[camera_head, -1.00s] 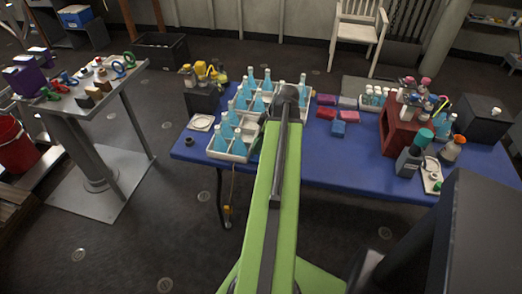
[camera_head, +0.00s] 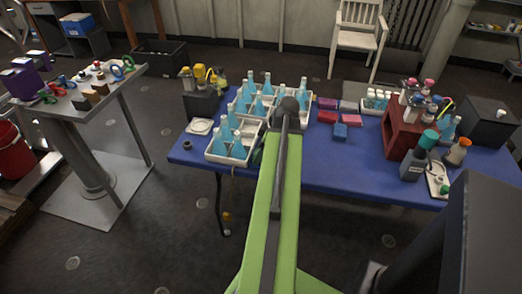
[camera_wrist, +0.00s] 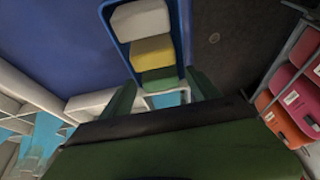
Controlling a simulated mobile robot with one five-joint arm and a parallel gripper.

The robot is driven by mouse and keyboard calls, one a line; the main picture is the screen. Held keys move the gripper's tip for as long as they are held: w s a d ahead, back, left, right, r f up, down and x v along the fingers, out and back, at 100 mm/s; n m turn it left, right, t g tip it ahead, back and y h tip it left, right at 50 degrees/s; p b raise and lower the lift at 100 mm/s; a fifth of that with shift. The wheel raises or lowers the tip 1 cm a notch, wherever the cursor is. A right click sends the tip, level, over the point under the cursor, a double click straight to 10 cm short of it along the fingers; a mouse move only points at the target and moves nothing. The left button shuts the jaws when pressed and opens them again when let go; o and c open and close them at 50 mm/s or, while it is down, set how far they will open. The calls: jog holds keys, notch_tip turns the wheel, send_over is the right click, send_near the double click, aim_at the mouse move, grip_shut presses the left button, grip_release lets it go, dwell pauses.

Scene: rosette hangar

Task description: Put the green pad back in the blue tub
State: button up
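In the wrist view the blue tub (camera_wrist: 121,45) is at the top middle, with a white pad (camera_wrist: 141,20), a yellow pad (camera_wrist: 153,50) and the green pad (camera_wrist: 160,79) in a row. The green pad is at the near end, between the tub's side walls. My gripper (camera_wrist: 163,85) has its dark green fingers apart on either side of this end; I see no clear contact with the pad. In the head view my gripper (camera_head: 287,108) is over the table by the bottle crate; its fingertips, the tub and the green pad are hidden there.
A white crate (camera_head: 238,161) of blue bottles stands left of my gripper on the blue table (camera_head: 330,174). Pink and blue blocks, a red rack (camera_head: 399,132) and a black box (camera_head: 487,122) are to the right. A grey stand (camera_head: 72,106) is at far left.

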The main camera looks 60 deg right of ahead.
jog(key=shift+r+p, duration=0.5)
jog(key=p+v, duration=1)
jog(key=v, duration=0.1)
jog(key=shift+s+r, duration=0.15)
